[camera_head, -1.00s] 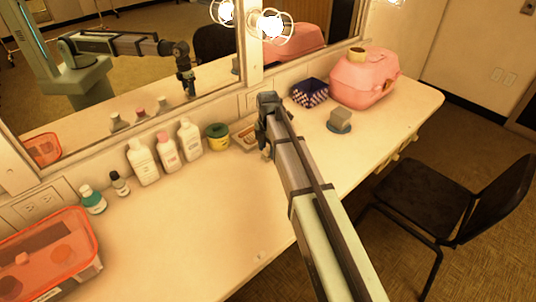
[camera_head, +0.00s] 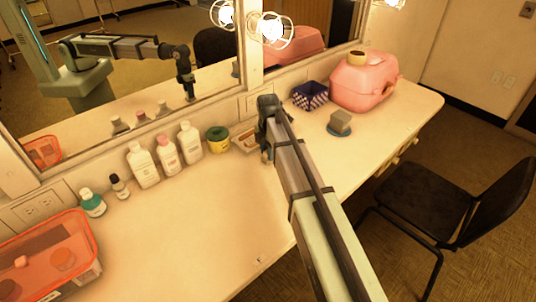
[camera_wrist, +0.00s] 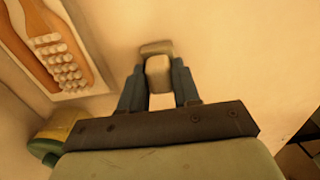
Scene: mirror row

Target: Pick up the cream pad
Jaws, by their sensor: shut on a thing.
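The cream pad (camera_wrist: 158,74) shows in the wrist view as a small pale rounded block between my two fingertips. My gripper (camera_wrist: 157,66) is shut on it, with a dark finger against each side. A darker tan patch lies just beyond the pad; I cannot tell whether it is its shadow or another part. In the head view my gripper (camera_head: 266,157) points down close to the dressing table (camera_head: 190,230). There my own arm and fingers hide the pad. I cannot tell whether the pad touches the table.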

